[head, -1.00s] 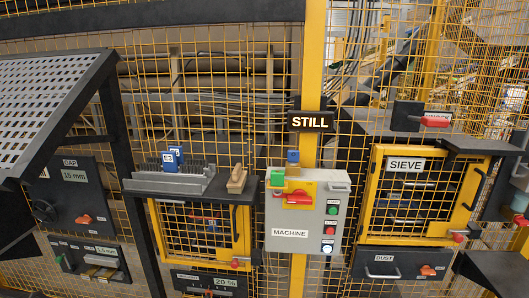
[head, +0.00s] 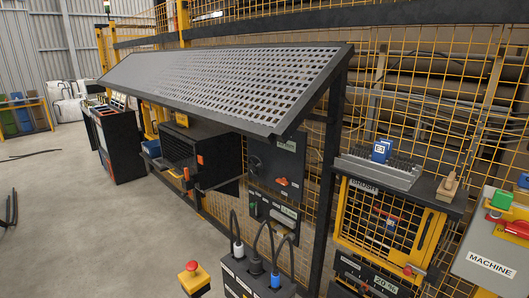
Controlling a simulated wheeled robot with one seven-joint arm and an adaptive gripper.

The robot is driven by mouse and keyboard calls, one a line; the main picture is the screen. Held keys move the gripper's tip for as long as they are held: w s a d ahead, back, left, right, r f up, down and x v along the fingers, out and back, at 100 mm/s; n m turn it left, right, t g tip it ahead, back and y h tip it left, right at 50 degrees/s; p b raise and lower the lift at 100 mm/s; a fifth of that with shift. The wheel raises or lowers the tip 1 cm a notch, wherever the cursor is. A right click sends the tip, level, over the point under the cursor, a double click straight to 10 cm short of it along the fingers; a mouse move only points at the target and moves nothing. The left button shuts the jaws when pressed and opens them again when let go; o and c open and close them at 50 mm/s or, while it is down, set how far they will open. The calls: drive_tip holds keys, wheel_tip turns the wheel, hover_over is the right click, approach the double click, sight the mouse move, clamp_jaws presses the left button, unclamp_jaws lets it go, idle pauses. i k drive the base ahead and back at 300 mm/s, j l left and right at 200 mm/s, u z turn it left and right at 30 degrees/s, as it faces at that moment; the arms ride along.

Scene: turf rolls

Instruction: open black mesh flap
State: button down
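A large sloping perforated panel (head: 235,80), grey with a black frame, juts out from the yellow fence like an awning. It is the nearest match to a black mesh flap, but I cannot tell this for sure. Its lower long edge faces the open floor, and a black post (head: 330,150) stands under its right end. Below its left part is a black slatted box (head: 182,145) with orange parts at its front. My gripper is not in view.
A yellow-framed mesh door (head: 386,227) sits under a small black shelf (head: 432,187) at right, beside the MACHINE box (head: 492,262). A black socket box with cables (head: 257,282) and a red-topped yellow post (head: 193,277) stand in front. The grey floor (head: 90,220) at left is mostly clear.

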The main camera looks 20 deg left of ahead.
sight(198, 160)
drive_tip(key=u, duration=2.7)
drive_tip(key=j+u, duration=0.1)
drive_tip(key=u, duration=0.4)
drive_tip(key=i+u, duration=0.1)
drive_tip(key=u, duration=0.85)
drive_tip(key=i+z, duration=0.15)
drive_tip(key=i, duration=0.3)
drive_tip(key=i+j+z, duration=0.2)
drive_tip(key=i, duration=0.25)
drive_tip(key=i+j+z, duration=0.15)
drive_tip(key=i, duration=0.25)
drive_tip(key=i+l+z, duration=0.25)
drive_tip(key=z, duration=0.15)
drive_tip(key=i+z, duration=0.8)
drive_tip(key=i+j+z, duration=0.15)
drive_tip(key=i+z, duration=0.55)
drive_tip(key=i, duration=1.75)
drive_tip(key=i+z, duration=0.2)
drive_tip(key=z, duration=0.15)
drive_tip(key=i+j+z, duration=0.15)
drive_tip(key=z, duration=0.2)
drive_tip(key=i+j+z, duration=0.3)
drive_tip(key=l+z, duration=0.15)
drive_tip(key=z, duration=0.15)
